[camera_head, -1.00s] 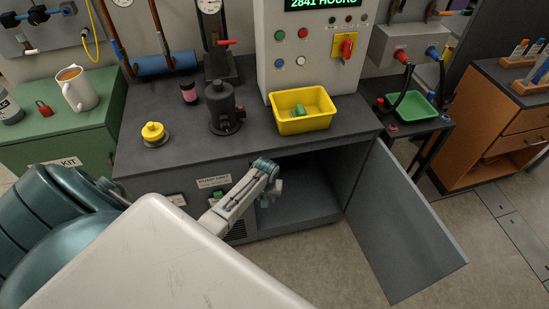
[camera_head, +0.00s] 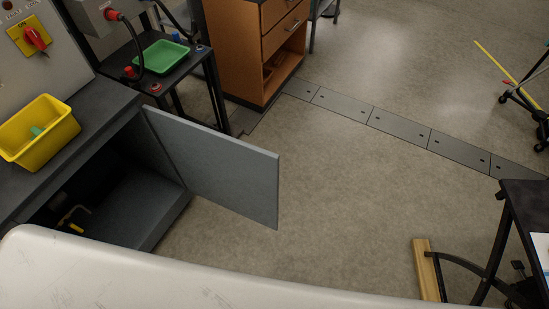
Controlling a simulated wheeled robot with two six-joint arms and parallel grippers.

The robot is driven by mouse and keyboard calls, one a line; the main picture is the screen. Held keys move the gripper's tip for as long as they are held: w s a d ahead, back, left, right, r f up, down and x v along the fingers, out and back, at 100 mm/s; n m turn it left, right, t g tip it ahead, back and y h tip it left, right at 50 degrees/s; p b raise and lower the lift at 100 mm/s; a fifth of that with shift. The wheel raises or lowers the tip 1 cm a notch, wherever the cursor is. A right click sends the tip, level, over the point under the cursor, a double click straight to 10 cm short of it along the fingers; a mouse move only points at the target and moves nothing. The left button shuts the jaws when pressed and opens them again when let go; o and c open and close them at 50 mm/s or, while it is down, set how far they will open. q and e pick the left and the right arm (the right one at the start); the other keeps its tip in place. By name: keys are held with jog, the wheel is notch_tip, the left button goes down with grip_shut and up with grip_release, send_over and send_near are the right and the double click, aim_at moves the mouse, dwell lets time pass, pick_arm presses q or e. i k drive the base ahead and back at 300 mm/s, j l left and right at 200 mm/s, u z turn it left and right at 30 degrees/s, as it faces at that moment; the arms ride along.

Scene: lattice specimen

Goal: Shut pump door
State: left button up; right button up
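The grey pump door (camera_head: 222,172) stands wide open in the head view, swung out to the right from the dark cabinet (camera_head: 150,207). Its hinge side meets the cabinet's right front edge. Inside the cabinet, a small yellow and dark item (camera_head: 72,222) shows at the lower left; I cannot tell what it is. Neither of my grippers shows in this view, and no arm touches the visible part of the door. My white body part covers the bottom left of the picture.
A yellow bin (camera_head: 38,132) sits on the cabinet top. A green tray (camera_head: 161,56) lies on a dark side table beyond the door. Orange drawers (camera_head: 265,45) stand behind. A black-legged table (camera_head: 525,215) and a wooden beam (camera_head: 428,270) are at right. The floor between is clear.

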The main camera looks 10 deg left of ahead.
aim_at(239, 176)
jog(key=i+l+z, duration=0.3)
jog(key=z, duration=0.15)
jog(key=i+l+z, duration=0.2)
jog(key=z, duration=0.25)
jog(key=i+l+u, duration=0.1)
jog(key=i+u, duration=0.15)
jog(key=i, duration=0.15)
jog(key=i+l+u, duration=0.25)
jog(key=i, duration=0.15)
jog(key=i+u, duration=0.15)
jog(key=u, duration=0.25)
jog(key=i+u, duration=0.1)
jog(key=u, duration=0.3)
jog(key=i+u, duration=0.15)
jog(key=u, duration=0.25)
jog(key=i+l+u, duration=0.1)
jog(key=u, duration=0.3)
jog(key=i+l+u, duration=0.1)
jog(key=u, duration=0.3)
jog(key=l, duration=0.1)
